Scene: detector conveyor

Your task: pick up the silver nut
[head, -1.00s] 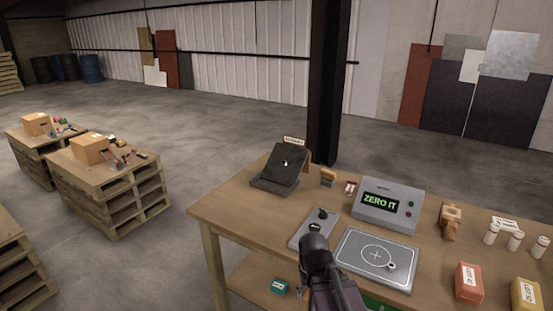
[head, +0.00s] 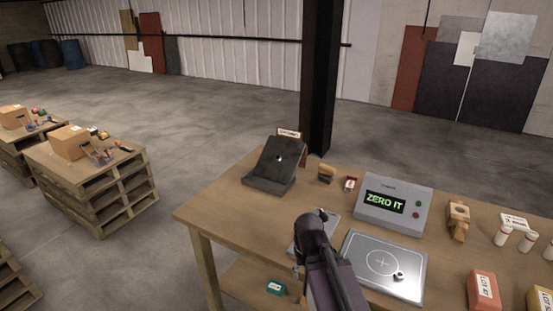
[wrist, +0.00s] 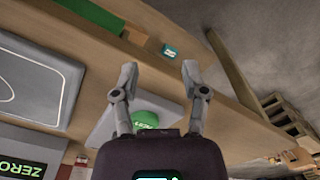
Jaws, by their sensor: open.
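A small silver nut (head: 398,277) sits on the right part of the grey metal plate (head: 352,277) with a cross mark, in the head view. In the wrist view, part of the plate (wrist: 62,122) shows at left, but no nut is visible on it. My gripper (wrist: 159,72) is open with nothing between its fingers. It is apart from the nut, near the table's front edge and a smaller grey pad with a green round thing (wrist: 146,119). In the head view my arm partly hides that pad, and the fingertips are not clear.
A display box (head: 394,208) reading "ZERO IT" stands behind the plate. A black tilted stand (head: 268,172) bears a small light piece at back left. Several bottles, a wooden piece (head: 458,220) and coloured boxes (head: 484,290) occupy the right. A teal box (head: 276,288) lies on the lower shelf.

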